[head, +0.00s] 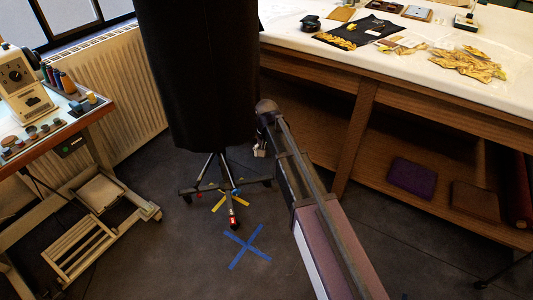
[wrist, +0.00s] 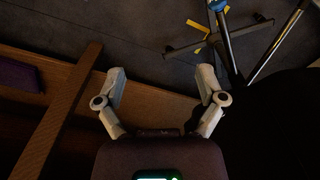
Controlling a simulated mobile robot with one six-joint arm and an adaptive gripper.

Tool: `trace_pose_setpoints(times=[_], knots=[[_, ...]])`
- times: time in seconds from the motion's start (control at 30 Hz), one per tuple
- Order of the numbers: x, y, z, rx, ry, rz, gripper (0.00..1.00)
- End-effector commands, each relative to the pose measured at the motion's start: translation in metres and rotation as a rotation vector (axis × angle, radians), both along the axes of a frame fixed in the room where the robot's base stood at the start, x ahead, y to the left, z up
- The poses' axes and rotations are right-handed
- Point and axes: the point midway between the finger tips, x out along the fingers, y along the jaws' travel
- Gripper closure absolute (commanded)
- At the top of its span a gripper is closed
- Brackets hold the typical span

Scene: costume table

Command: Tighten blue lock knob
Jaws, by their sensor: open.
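A small blue spot, apparently the blue lock knob (head: 236,191), shows low on the wheeled stand (head: 207,172) under a black garment form (head: 200,70). In the wrist view a blue part (wrist: 217,5) shows at the top edge, on the stand's pole, and is partly cut off. My gripper (head: 260,149) is above and to the right of the stand's base in the head view. In the wrist view my gripper (wrist: 163,75) has its fingers spread wide with nothing between them. The right finger is near the stand's legs in the picture; the depth between them is unclear.
A wooden worktable (head: 420,82) with a lower shelf (head: 380,165) stands close on the right. A sewing table (head: 50,135) and a radiator (head: 120,85) are on the left. A blue tape cross (head: 247,245) marks open floor in front of the stand.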

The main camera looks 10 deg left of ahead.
Motion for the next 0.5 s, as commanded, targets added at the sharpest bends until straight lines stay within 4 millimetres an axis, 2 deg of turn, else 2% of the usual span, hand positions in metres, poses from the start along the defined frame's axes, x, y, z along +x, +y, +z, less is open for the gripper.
trace_pose_setpoints(times=[0.3,0.5], knots=[[0.000,0.001,-0.002,0.001,0.000,0.002,0.09],[0.004,0.012,-0.018,0.009,0.004,0.042,0.09]])
